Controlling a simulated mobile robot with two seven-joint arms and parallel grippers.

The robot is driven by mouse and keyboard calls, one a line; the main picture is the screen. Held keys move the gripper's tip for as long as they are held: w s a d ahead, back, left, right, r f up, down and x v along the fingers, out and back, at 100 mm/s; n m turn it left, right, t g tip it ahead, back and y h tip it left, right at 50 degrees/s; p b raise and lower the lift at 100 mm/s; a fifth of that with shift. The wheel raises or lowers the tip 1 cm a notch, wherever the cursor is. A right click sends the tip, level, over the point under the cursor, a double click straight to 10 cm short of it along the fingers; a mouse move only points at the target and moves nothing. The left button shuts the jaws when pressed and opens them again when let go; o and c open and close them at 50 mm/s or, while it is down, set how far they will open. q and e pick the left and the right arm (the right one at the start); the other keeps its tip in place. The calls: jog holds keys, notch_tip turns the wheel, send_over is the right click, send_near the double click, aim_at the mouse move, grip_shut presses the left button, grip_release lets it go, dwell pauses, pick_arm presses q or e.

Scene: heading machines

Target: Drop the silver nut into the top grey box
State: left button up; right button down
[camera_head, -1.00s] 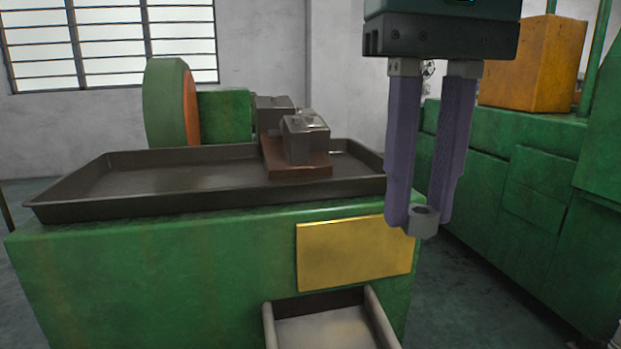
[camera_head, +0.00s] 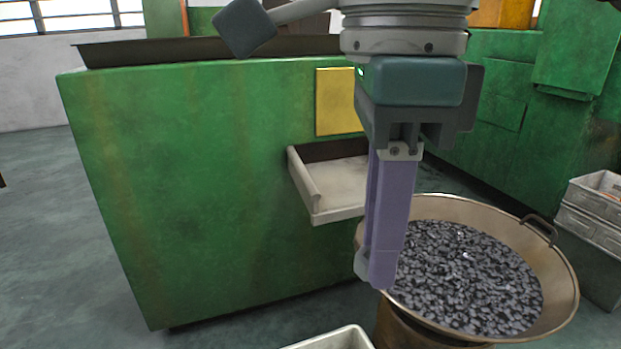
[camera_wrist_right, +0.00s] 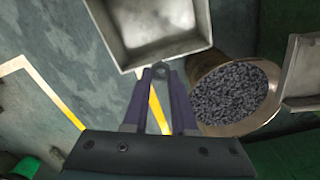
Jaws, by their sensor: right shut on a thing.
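My right gripper (camera_head: 376,272) points down in the middle of the head view, its purple fingers shut on the silver nut (camera_head: 361,265). The nut also shows between the fingertips in the right wrist view (camera_wrist_right: 160,70). A pale grey box (camera_head: 345,338) is cut off at the bottom of the head view, below and left of the fingertips. An open grey box (camera_wrist_right: 119,40) shows just beyond the fingertips in the wrist view, empty inside. The nut appears outside its near rim; its height above the box is unclear. My left gripper is not in view.
A wide round pan (camera_head: 560,290) full of small dark parts stands right of the gripper. A green machine (camera_head: 200,180) with a pale chute (camera_head: 335,190) is behind. Stacked grey boxes (camera_head: 590,228) stand at the far right. Floor at left is clear.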

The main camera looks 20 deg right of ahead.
jog(key=s+a+f+m+b, duration=0.1)
jog(key=a+f+m+b, duration=0.1)
jog(key=f+m+b, duration=0.7)
jog(key=s+a+f+m+b, duration=0.1)
jog(key=f+m+b, duration=0.8)
jog(key=f, duration=1.6)
jog(key=a+b, duration=0.1)
jog(key=b, duration=0.5)
jog(key=shift+m+b, duration=0.3)
jog(key=shift+s, duration=0.1)
jog(key=c, duration=0.6)
grip_release()
jog(key=shift+c, duration=0.2)
